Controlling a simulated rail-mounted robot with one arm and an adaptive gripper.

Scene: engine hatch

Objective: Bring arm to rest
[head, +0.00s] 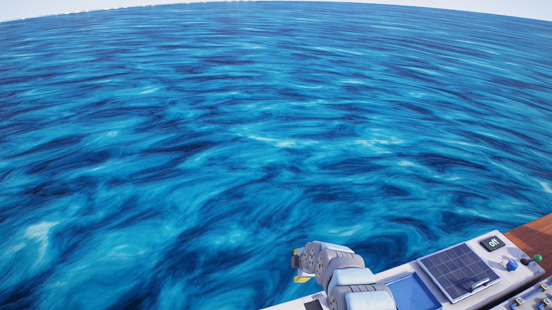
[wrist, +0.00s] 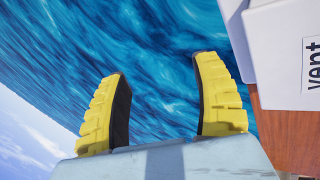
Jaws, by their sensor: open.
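My gripper (wrist: 162,95) shows in the wrist view with two yellow ribbed fingers set wide apart. It is open, and only blue water shows between the fingers. In the head view my arm reaches up from the bottom edge, over the white panel's left end. The gripper end (head: 297,265) is at the arm's upper left, against the water. The fingers are small there and partly hidden by the wrist.
A white panel (head: 470,298) at the lower right carries a blue recess (head: 412,293), a dark solar panel (head: 458,272), an "off" display (head: 493,243) and knobs. A white box labelled "vent" (wrist: 285,50) stands right of the fingers, near brown wood (wrist: 290,135).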

